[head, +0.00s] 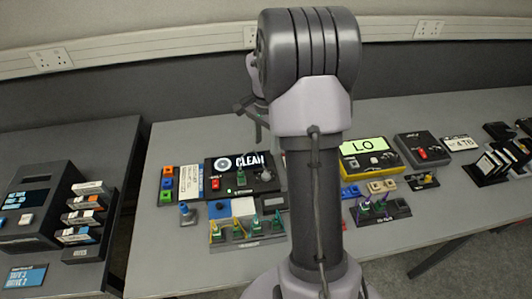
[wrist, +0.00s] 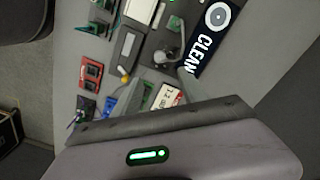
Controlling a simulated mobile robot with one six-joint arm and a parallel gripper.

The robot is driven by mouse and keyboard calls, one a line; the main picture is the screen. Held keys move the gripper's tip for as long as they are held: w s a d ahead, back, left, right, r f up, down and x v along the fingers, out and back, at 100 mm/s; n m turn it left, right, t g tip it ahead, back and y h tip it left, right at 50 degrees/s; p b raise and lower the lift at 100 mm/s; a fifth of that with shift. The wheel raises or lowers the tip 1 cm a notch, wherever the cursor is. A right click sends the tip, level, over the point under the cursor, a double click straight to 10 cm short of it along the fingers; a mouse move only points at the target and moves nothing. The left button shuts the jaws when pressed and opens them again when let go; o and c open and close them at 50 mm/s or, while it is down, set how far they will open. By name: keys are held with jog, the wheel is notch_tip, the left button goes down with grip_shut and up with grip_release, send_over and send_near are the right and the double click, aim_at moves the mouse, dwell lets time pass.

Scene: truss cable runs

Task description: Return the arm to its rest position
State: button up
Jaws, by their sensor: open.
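My arm stands upright in the middle of the head view, its thick grey joint housing at the top. My gripper (head: 256,118) shows in part to the left of the housing, above the table and apart from the objects on it. It is open and I see nothing held in it. The rest of it is hidden behind the arm. The wrist view looks down on the table, with my wrist body and its green light across the bottom. No rest mark or cradle for the arm shows.
On the grey table (head: 185,269) lie a CLEAN panel (head: 226,164), a yellow LO box (head: 372,160), a dark box with a red switch (head: 422,150) and a rack of green-topped pieces (head: 247,231). A dark device (head: 38,210) sits on the left table. Wall trunking (head: 120,48) runs behind.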

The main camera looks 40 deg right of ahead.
notch_tip(320, 180, up, 3)
jog(key=shift+f, duration=0.2)
jog(key=s+a+r+n+t+b, duration=0.1)
jog(key=s+a+r+n, duration=0.15)
jog(key=a+r, duration=0.4)
jog(key=s+a+r+n+t+b, duration=0.1)
jog(key=a+r+n+t, duration=0.15)
jog(key=a, duration=0.75)
jog(key=s+a+n+t+y+b, duration=0.1)
jog(key=s+a+n, duration=0.6)
jog(key=s+a, duration=0.7)
jog(key=shift+s+r+t+y+b, duration=0.3)
jog(key=shift+r+t+y+b, duration=0.15)
jog(key=shift+t, duration=0.2)
